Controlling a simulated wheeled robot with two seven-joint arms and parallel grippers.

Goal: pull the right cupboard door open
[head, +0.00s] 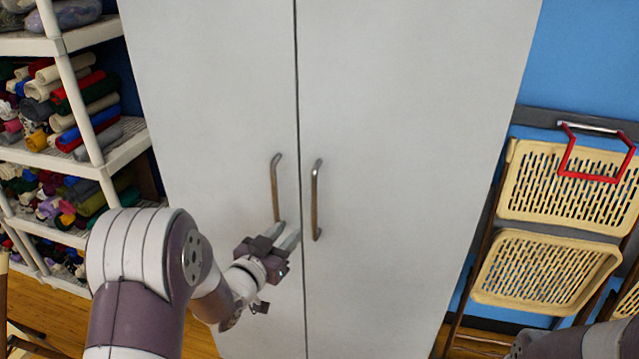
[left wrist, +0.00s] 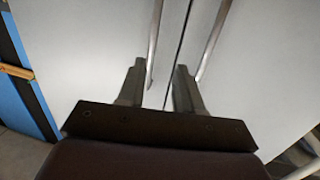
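The grey cupboard's right door (head: 400,120) is shut, level with the left door (head: 215,100) at a thin dark seam. The right door's upright metal handle (head: 316,200) stands just right of the seam; the left door's handle (head: 276,187) is just left of it. My left gripper (head: 286,238) is open by the handles' lower ends. In the left wrist view, the fingers (left wrist: 160,85) are apart. The right door's handle (left wrist: 154,42) ends between them in the picture; I cannot tell its depth. The left door's handle (left wrist: 213,40) ends outside them. My right gripper is out of view.
A white shelf rack (head: 118,160) with rolled fabrics stands left of the cupboard. Tan folding chairs (head: 545,268) hang or lean by the blue wall (head: 580,60) at right. Part of my right arm shows at bottom right.

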